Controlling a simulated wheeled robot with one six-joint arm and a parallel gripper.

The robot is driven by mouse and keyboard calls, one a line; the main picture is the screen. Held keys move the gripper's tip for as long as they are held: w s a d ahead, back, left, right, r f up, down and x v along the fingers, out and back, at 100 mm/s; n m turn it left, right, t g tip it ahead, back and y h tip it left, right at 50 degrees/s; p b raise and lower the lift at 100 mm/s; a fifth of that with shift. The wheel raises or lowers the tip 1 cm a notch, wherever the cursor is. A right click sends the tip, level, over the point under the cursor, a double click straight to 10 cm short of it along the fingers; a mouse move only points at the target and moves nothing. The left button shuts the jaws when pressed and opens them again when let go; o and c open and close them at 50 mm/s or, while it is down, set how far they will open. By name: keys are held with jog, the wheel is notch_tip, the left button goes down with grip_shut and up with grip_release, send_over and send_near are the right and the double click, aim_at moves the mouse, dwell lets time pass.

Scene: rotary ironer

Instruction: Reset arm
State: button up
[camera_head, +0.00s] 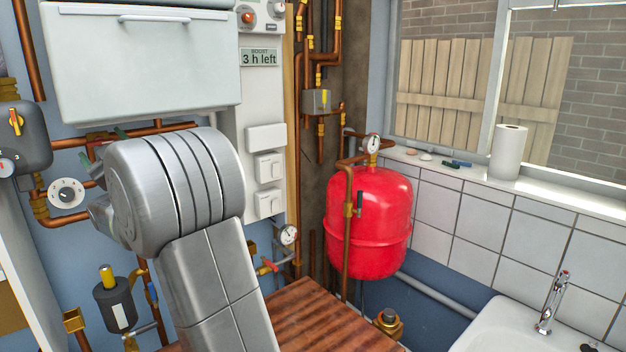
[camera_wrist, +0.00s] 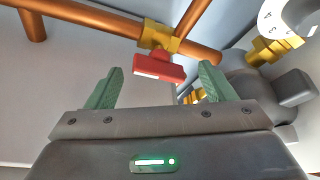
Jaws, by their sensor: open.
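My gripper (camera_wrist: 160,88) is open in the wrist view, with its two green fingers apart and nothing between them. Beyond the fingertips, and between them in the picture, is a red valve handle (camera_wrist: 158,68) on a brass fitting (camera_wrist: 160,38) of a copper pipe (camera_wrist: 85,12). The handle appears apart from the fingers. In the head view my grey arm (camera_head: 215,290) rises in front of the wall pipework. A small part of my green fingers shows behind the arm, below the white boiler (camera_head: 145,70); the red handle there is mostly hidden.
A grey pump-like body (camera_wrist: 275,90) stands close to the right finger in the wrist view. In the head view, a red pressure vessel (camera_head: 375,225), a wooden worktop (camera_head: 315,320) and a white sink (camera_head: 500,325) are at the right. Copper pipes crowd the wall.

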jog(key=b+v, duration=0.5)
jog(key=v, duration=0.8)
jog(key=shift+d, duration=0.4)
jog(key=shift+s+f, duration=0.15)
